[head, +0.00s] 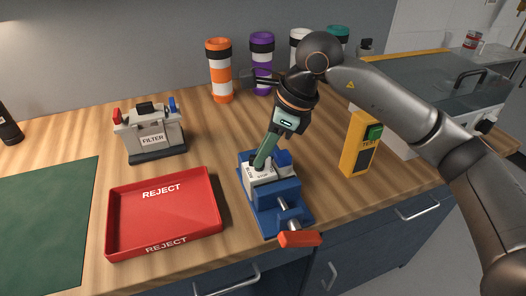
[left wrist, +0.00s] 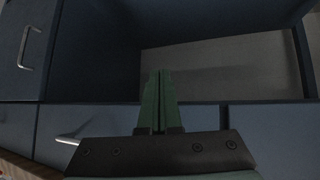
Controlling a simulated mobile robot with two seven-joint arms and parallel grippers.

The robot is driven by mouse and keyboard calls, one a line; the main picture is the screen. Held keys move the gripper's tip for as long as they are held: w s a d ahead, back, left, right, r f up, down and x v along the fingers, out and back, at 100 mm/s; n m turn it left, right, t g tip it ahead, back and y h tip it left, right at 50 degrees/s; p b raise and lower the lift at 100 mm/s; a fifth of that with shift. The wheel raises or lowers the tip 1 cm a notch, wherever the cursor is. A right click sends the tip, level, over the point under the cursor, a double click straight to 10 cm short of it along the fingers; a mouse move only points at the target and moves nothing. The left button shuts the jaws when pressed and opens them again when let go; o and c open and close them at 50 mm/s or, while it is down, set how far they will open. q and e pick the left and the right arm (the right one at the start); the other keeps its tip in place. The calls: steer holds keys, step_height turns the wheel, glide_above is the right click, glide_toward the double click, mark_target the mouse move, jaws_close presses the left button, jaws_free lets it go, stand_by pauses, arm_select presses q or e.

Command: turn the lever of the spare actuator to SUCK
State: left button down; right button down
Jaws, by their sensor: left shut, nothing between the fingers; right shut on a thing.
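The spare actuator (head: 262,172) is a small pale block with dark lettering on its top. It sits between the jaws of a blue vise (head: 285,190). My right gripper (head: 262,162) comes down onto the block from above, tilted, with its green fingers shut on the actuator's lever. The fingers hide the lever, so its exact position cannot be told. The lettering is too small to read surely. My left gripper (left wrist: 159,73) shows only in the left wrist view, shut and empty, in front of dark blue cabinet fronts.
A red REJECT tray (head: 112,225) lies left of the vise, with a FILTER unit (head: 152,135) behind it. A yellow TEST box (head: 357,150) stands right. Banded tubes, including an orange one (head: 219,72) and a purple one (head: 262,48), stand behind. The vise's orange handle (head: 300,239) overhangs the front edge.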

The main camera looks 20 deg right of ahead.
stand_by(0.3)
steer(key=c, duration=0.8)
jaws_free()
steer(key=shift+c, duration=0.2)
steer(key=v, duration=1.2)
steer(key=shift+r, duration=0.25)
steer(key=shift+s, duration=0.1)
steer(key=shift+d, duration=0.1)
